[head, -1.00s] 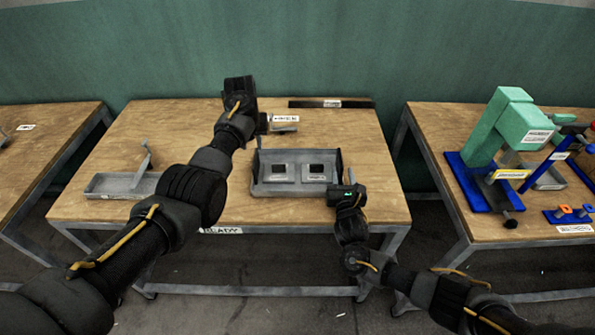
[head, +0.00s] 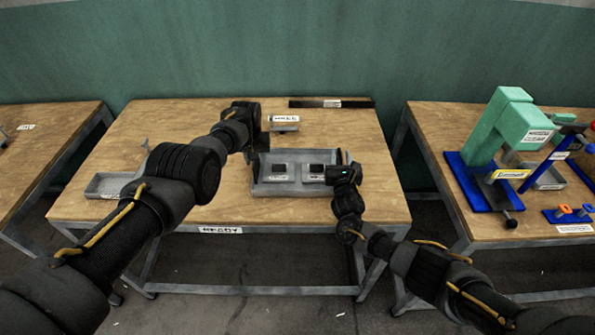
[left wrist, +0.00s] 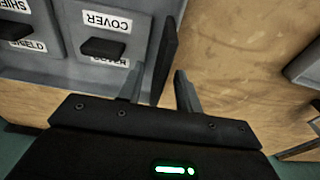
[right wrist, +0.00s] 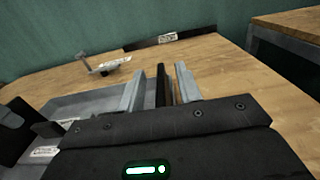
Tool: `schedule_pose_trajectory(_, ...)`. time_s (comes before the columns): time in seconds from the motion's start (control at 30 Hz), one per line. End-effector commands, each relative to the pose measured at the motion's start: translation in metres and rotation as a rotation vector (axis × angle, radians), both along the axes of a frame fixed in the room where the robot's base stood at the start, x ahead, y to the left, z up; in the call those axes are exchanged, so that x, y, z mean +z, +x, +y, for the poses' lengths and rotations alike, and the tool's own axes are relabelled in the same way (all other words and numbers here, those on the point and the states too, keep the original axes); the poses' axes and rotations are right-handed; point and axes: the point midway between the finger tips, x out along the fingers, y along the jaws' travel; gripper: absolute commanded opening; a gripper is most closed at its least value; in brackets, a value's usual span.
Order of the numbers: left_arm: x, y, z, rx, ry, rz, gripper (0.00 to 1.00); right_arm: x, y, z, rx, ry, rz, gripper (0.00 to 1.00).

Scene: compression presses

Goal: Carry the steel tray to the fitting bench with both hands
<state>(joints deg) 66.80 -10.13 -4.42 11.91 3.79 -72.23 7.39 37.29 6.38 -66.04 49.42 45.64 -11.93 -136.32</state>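The grey steel tray (head: 290,188) sits on the middle bench. It holds two grey plates, each with a dark block; the left wrist view shows labels reading COVER and SHIELD. A black upright handle stands at each end, the left-arm one (left wrist: 167,50) and the right-arm one (right wrist: 163,80). My left gripper (head: 262,145) is at the tray's left end, its fingers (left wrist: 160,88) open on either side of the handle, gaps showing. My right gripper (head: 341,168) is at the right end, its fingers (right wrist: 161,88) open around that handle, apart from it. The handles are mostly hidden in the head view.
A shallow grey tray (head: 103,186) lies on the bench's left, partly behind my left arm. A small labelled stand (head: 285,124) and a dark strip (head: 310,103) lie behind. A right bench (head: 440,130) bears a green press (head: 490,130). Floor gaps separate the benches.

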Motion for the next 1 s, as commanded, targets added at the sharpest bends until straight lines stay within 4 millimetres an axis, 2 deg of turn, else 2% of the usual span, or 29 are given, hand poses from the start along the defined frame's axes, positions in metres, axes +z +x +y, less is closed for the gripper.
schedule_pose_trajectory(0.07,-0.0001,0.0000,0.0001,0.000,0.000,0.000,0.32,0.0001,0.0000,-0.0001,0.000,0.000,0.000,0.32)
schedule_pose_trajectory(0.3,0.0000,0.0000,0.0002,0.000,0.001,0.000,0.01,0.0000,-0.0001,-0.0003,0.000,0.000,0.000,0.01)
schedule_pose_trajectory(1.0,0.0000,0.0001,0.0001,0.000,0.001,0.000,0.00,-0.0002,-0.0003,-0.0003,0.000,-0.001,0.000,0.00)
